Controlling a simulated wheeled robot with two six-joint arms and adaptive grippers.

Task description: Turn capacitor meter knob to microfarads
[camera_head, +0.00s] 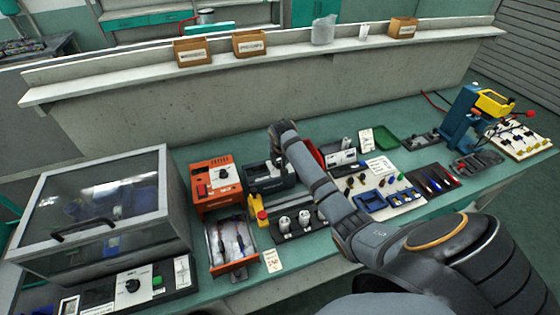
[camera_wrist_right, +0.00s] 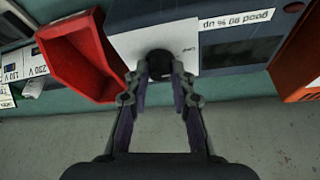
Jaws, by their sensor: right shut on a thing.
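The capacitor meter (camera_head: 262,181) is a dark box on the green bench, right of an orange unit; my right arm partly covers it in the head view. In the right wrist view, the dark meter (camera_wrist_right: 235,50) has a white plate with a round black knob (camera_wrist_right: 160,60) at its middle. My right gripper (camera_wrist_right: 160,74) is shut on the knob, with one fingertip on each side. The knob's pointer and most of the marks on the plate are hidden or too small to read. My left gripper is in neither view.
A red bin (camera_wrist_right: 85,55) stands close beside the meter. The orange unit (camera_head: 212,184) is on its other side, with an open-topped tray (camera_head: 230,245) in front. A clear-lidded case (camera_head: 95,205) fills the left. Small parts and trays crowd the bench's right.

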